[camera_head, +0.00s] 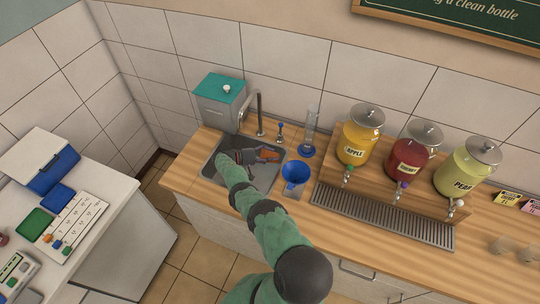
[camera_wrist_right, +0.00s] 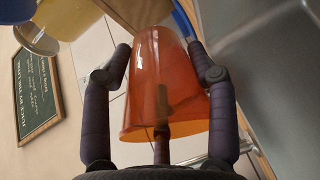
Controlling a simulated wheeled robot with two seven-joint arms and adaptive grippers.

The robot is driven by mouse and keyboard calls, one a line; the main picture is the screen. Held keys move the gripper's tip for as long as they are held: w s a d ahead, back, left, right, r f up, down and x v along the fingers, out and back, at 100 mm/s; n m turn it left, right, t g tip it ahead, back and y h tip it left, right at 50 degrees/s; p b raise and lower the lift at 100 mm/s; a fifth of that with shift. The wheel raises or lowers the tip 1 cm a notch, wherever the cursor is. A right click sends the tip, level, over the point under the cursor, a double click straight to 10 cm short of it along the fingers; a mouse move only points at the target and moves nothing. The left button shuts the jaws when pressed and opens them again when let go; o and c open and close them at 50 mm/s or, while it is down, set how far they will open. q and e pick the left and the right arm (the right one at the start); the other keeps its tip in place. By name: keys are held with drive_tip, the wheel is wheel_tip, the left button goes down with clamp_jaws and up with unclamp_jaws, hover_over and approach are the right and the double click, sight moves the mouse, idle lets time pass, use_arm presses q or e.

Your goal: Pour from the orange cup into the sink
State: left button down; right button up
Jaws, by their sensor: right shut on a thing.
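My right gripper (camera_head: 251,157) is over the sink (camera_head: 212,168) and shut on the orange cup (camera_head: 268,155). In the right wrist view the fingers (camera_wrist_right: 158,52) press on both sides of the translucent orange cup (camera_wrist_right: 168,85). The cup is tipped well over, roughly on its side. No stream of liquid shows, and I cannot tell what is inside. The sink's grey metal basin also shows in the right wrist view (camera_wrist_right: 275,80). My left gripper is not in view.
A blue funnel (camera_head: 295,174) stands right of the sink, with a clear cylinder (camera_head: 311,130) behind it. A faucet (camera_head: 260,115) rises behind the basin. Yellow (camera_head: 357,143), red (camera_head: 408,165) and green (camera_head: 462,178) dispensers stand further right above a drip grate (camera_head: 380,216).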

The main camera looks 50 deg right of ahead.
drive_tip(key=shift+s+d+r+m+t+y+p, duration=0.25)
drive_tip(key=shift+t+y+p, duration=0.3)
drive_tip(key=shift+p, duration=1.45)
drive_tip(key=shift+s+d+m+t+y+p, duration=0.15)
drive_tip(key=shift+s+t+y+p, duration=0.3)
drive_tip(key=shift+p, duration=1.5)
drive_tip(key=shift+w+f+t+y, duration=0.1)
drive_tip(key=shift+f+t+y, duration=0.2)
drive_tip(key=shift+t, duration=0.1)
drive_tip(key=shift+b, duration=0.3)
drive_tip(key=shift+s+d+r+m+t+y+p, duration=0.15)
drive_tip(key=shift+s+d+m+t+y+p, duration=0.2)
drive_tip(key=shift+t+y, duration=0.3)
drive_tip(key=shift+s+t+y, duration=0.2)
drive_tip(key=shift+t+y, duration=0.15)
drive_tip(key=shift+t, duration=0.2)
drive_tip(key=t+y, duration=0.1)
drive_tip(key=s+m+t+y, duration=0.1)
drive_tip(key=t, duration=0.1)
drive_tip(key=s+d+t+y, duration=0.1)
drive_tip(key=t, duration=0.1)
drive_tip(key=shift+y, duration=0.3)
